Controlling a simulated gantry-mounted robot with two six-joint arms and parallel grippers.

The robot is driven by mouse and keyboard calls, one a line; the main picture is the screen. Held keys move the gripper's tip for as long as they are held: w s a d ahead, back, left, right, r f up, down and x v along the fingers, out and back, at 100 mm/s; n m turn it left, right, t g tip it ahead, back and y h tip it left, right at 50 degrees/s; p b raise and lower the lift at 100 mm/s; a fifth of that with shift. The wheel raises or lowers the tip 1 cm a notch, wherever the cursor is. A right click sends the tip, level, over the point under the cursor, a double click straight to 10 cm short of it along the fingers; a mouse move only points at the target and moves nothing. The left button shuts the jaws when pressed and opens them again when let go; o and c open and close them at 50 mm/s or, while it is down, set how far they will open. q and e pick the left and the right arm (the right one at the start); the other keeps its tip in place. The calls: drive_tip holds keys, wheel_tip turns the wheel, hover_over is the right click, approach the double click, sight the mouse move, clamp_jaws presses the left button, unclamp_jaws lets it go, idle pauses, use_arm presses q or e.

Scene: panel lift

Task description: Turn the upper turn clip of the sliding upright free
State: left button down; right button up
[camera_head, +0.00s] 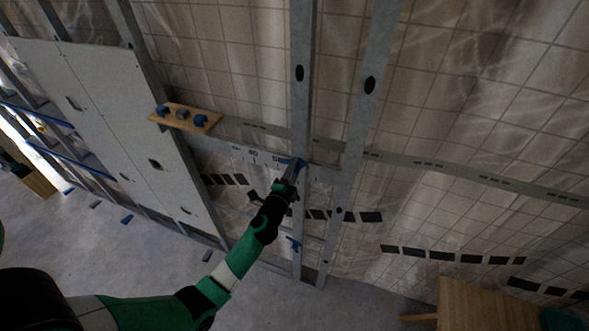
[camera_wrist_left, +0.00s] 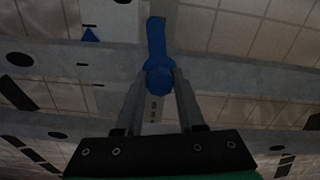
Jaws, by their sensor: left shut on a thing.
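The upper turn clip (camera_head: 301,163) is a small blue piece on the left of two grey metal uprights, where a horizontal rail with printed numbers meets it. In the left wrist view the blue clip (camera_wrist_left: 157,45) has a round hub and an arm pointing to the top of the picture. My left gripper (camera_head: 294,172) is shut on the clip; its two fingers (camera_wrist_left: 158,82) sit on either side of the hub. The upright that carries the clip (camera_head: 303,110) looks vertical. A lower blue clip (camera_head: 294,243) sits further down it. My right gripper is not in view.
A second metal upright (camera_head: 365,110) stands close to the right. A wooden shelf (camera_head: 208,121) with several blue pieces is at the left, by a pale panel (camera_head: 120,120). A wooden table (camera_head: 490,305) is at lower right. Grey floor (camera_head: 150,255) lies below.

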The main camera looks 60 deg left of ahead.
use_arm(q)
drive_tip(key=m, duration=0.4)
drive_tip(key=shift+m, duration=0.3)
drive_tip(key=shift+m+p, duration=0.4)
drive_tip(key=shift+m, duration=1.3)
drive_tip(key=c, duration=0.5)
unclamp_jaws()
drive_tip(key=shift+s+d, duration=0.1)
